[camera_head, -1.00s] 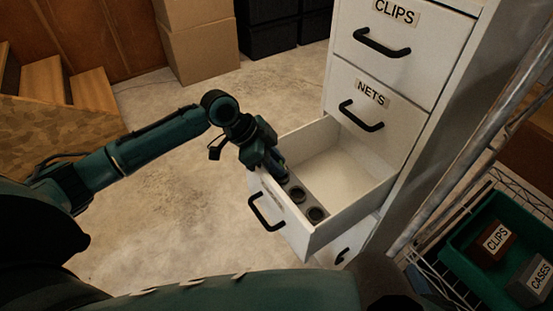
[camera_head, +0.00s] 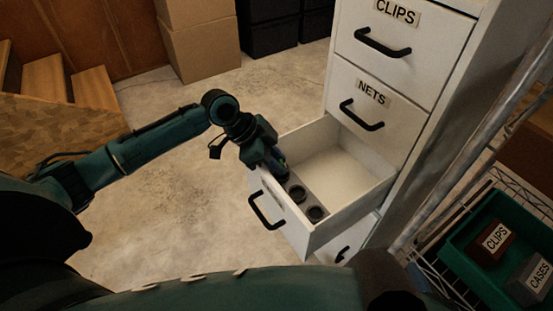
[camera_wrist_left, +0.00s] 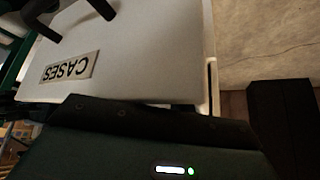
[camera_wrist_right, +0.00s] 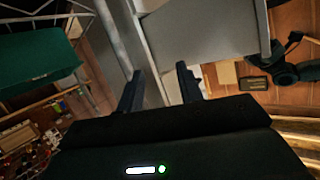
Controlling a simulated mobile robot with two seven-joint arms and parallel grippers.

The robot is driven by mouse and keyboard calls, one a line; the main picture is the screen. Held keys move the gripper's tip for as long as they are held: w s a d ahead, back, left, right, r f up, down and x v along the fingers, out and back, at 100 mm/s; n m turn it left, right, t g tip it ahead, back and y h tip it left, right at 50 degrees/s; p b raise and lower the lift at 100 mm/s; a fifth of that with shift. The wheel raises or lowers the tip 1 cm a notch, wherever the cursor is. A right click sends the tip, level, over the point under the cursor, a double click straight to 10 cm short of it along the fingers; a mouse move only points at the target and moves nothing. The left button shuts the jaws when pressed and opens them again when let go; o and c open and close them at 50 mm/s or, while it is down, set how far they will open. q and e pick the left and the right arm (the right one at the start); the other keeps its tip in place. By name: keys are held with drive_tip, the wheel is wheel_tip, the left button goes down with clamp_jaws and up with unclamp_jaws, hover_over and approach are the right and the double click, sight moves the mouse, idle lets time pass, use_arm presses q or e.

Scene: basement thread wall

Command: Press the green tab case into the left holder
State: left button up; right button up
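In the head view an open drawer (camera_head: 346,216) holds a grey strip with round dark holders near its front. The middle holder (camera_head: 297,193) and the right holder (camera_head: 316,213) show empty. My left gripper (camera_head: 277,175) points down at the strip's left end and covers the left holder. The green tab case cannot be made out; it may be hidden at the fingers. In the left wrist view the drawer front with a CASES label (camera_wrist_left: 70,67) shows, and the fingertips are hidden. My right gripper (camera_wrist_right: 158,88) is open and empty in the right wrist view.
The drawer belongs to a white cabinet with CLIPS and NETS drawers (camera_head: 378,95) above. A wire shelf at the right bears a green tray (camera_head: 464,268) with CLIPS and CASES boxes.

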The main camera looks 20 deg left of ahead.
use_arm(q)
drive_tip(key=shift+o, duration=0.7)
drive_tip(key=shift+s+a+f, duration=0.15)
drive_tip(key=shift+s+f, duration=0.05)
drive_tip(key=shift+f, duration=0.3)
drive_tip(key=shift+s+a+f, duration=0.15)
drive_tip(key=shift+s+f, duration=0.05)
drive_tip(key=shift+f, duration=0.3)
drive_tip(key=shift+o, duration=0.5)
drive_tip(key=r, duration=0.1)
drive_tip(key=a+r, duration=0.1)
drive_tip(key=r, duration=0.1)
drive_tip(key=shift+w+a+r+p, duration=0.1)
drive_tip(key=shift+a+r+p, duration=0.05)
drive_tip(key=shift+a+p, duration=0.25)
drive_tip(key=shift+o, duration=0.2)
drive_tip(key=p+v, duration=0.1)
drive_tip(key=v, duration=0.8)
drive_tip(key=shift+d+r, duration=0.15)
drive_tip(key=shift+r, duration=1.05)
use_arm(e)
drive_tip(key=shift+w+a+f+g, duration=0.3)
drive_tip(key=shift+a+f+g, duration=0.3)
drive_tip(key=shift+a, duration=0.05)
